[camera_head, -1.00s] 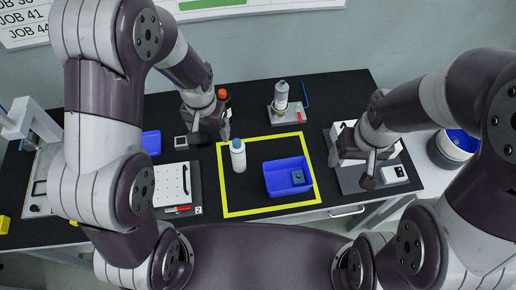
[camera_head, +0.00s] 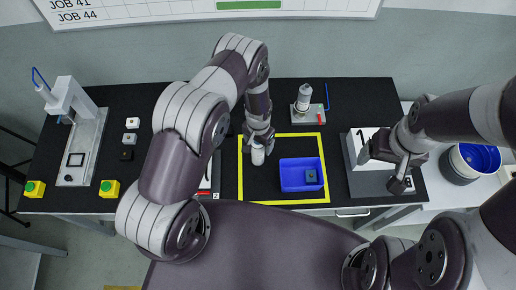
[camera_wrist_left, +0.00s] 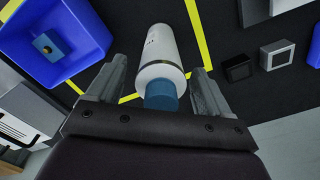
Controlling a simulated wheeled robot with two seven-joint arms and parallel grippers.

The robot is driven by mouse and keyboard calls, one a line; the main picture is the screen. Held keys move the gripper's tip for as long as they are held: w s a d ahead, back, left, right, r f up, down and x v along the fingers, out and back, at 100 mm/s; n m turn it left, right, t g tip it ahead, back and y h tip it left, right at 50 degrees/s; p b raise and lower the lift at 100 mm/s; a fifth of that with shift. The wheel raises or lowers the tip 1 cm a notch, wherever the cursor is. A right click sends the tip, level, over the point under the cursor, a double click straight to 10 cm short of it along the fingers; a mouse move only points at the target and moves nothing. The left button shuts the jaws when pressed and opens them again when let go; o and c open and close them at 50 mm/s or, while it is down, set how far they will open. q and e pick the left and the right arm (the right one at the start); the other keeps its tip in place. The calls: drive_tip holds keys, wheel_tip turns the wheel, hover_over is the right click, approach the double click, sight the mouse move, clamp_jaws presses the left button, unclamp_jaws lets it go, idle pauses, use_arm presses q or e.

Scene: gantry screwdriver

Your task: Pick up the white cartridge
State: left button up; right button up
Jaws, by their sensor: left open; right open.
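The white cartridge (camera_head: 258,156) is a white cylinder with a blue cap, inside the yellow outlined area on the black table. My left gripper (camera_head: 259,143) is over it in the head view, hiding its top. In the left wrist view the cartridge (camera_wrist_left: 160,52) lies between the open fingers of my left gripper (camera_wrist_left: 153,82), its blue cap nearest the palm. My right gripper (camera_head: 383,160) is open and empty above the equipment at the table's right.
A blue bin (camera_head: 291,177) with a small dark block in it stands right of the cartridge. A grey stand with a bottle (camera_head: 304,98) is behind. A gantry device (camera_head: 80,130) stands at the left.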

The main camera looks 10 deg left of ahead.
use_arm(q)
drive_tip(key=shift+a, duration=0.1)
drive_tip(key=shift+c, duration=0.3)
clamp_jaws()
drive_tip(key=shift+r, duration=0.15)
